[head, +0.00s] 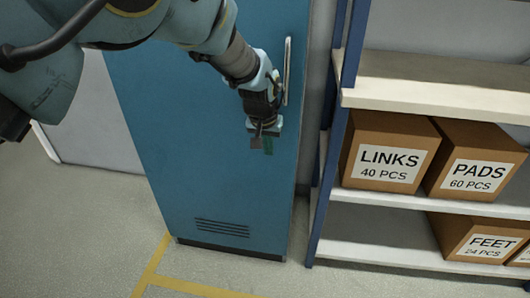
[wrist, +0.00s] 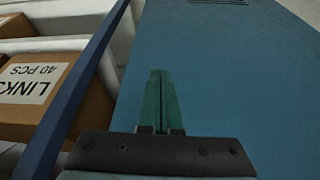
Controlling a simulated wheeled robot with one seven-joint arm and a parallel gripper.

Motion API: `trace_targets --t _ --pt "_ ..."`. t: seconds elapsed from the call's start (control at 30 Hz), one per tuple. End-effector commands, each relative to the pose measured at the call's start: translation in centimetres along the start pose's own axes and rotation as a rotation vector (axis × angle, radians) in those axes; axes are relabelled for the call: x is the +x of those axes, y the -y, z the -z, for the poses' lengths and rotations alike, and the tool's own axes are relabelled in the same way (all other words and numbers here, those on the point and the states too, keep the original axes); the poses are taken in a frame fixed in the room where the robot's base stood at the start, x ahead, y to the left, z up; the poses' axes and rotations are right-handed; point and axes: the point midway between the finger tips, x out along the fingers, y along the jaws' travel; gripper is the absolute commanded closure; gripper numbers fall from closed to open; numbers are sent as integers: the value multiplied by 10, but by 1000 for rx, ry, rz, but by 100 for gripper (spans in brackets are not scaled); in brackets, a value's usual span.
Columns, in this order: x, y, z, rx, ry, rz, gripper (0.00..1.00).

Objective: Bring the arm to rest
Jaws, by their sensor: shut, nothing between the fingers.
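My arm reaches in from the upper left in the head view. My gripper (head: 262,147) points down in front of the blue cabinet door (head: 195,130), below and left of the door's upright metal handle (head: 287,70). In the wrist view my gripper (wrist: 160,75) shows its green fingers together with nothing between them. The blue door (wrist: 230,80) fills the middle and right of that view. The door looks closed in the head view. I cannot tell how wide the gap between my fingers and the door is.
A shelf unit with a blue post (head: 335,130) stands right of the cabinet. It holds cardboard boxes labelled LINKS (head: 388,155), PADS (head: 475,165) and FEET (head: 480,240). The grey floor (head: 70,230) at the left is clear, with a yellow line (head: 150,265) before the cabinet.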

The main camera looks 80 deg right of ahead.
Motion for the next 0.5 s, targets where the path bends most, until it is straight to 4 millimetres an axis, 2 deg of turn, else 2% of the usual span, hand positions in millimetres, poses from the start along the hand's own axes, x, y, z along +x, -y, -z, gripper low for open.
trace_targets --t 0.3,0.5 --pt "-52 -3 0 1 -2 -2 100" --pt "-68 -4 -1 2 0 -2 100"
